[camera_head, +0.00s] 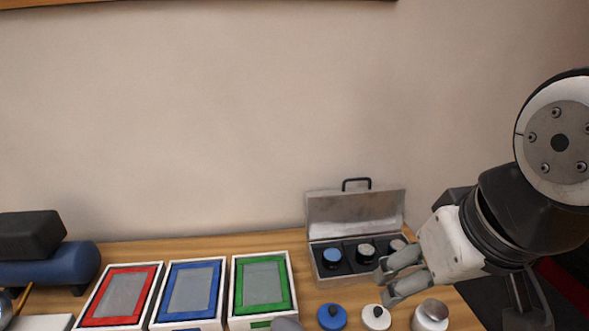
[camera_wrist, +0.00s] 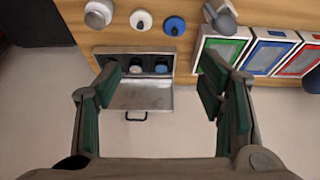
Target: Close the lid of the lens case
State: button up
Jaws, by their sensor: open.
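The lens case stands on the wooden table against the wall, its grey lid (camera_head: 355,208) raised upright with a black handle on its edge. Its dark base (camera_head: 318,268) holds round lenses in compartments, one with a blue top (camera_head: 332,257). My gripper (camera_head: 385,283) is at the front right of the case in the head view, fingers apart and empty. In the wrist view the open gripper (camera_wrist: 160,80) spans the case, with the lid (camera_wrist: 140,97) and its handle between the fingers. The left finger partly covers the lid's side there. I cannot tell whether it touches the case.
Blue (camera_head: 332,316) and white (camera_head: 376,317) knobbed caps and a metal cylinder (camera_head: 430,316) stand in front of the case. Red (camera_head: 82,322), blue (camera_head: 154,322) and green (camera_head: 233,313) framed trays lie to its left. The wall is close behind.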

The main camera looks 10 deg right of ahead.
jog(key=shift+w+r, duration=0.1)
jog(key=shift+w, duration=0.1)
jog(key=c, duration=0.4)
jog(key=w, duration=0.1)
jog(key=w+r, duration=0.1)
jog(key=w, duration=0.1)
jog(key=shift+w+r, duration=0.1)
jog(key=shift+w, duration=0.05)
grip_shut()
jog(key=w+d+r+t, duration=0.1)
jog(key=w+r, duration=0.1)
jog(key=w, duration=1.3)
jog(key=w+d+f+t+p, duration=0.1)
jog(key=w+d+f, duration=0.2)
jog(key=w, duration=0.8)
jog(key=w+d+f+t, duration=0.1)
jog(key=w+d+f, duration=0.15)
jog(key=w, duration=0.75)
jog(key=x, duration=1)
jog(key=shift+w+a+f+p, duration=0.1)
jog(key=shift+w+f+p, duration=0.15)
jog(key=shift+p, duration=0.05)
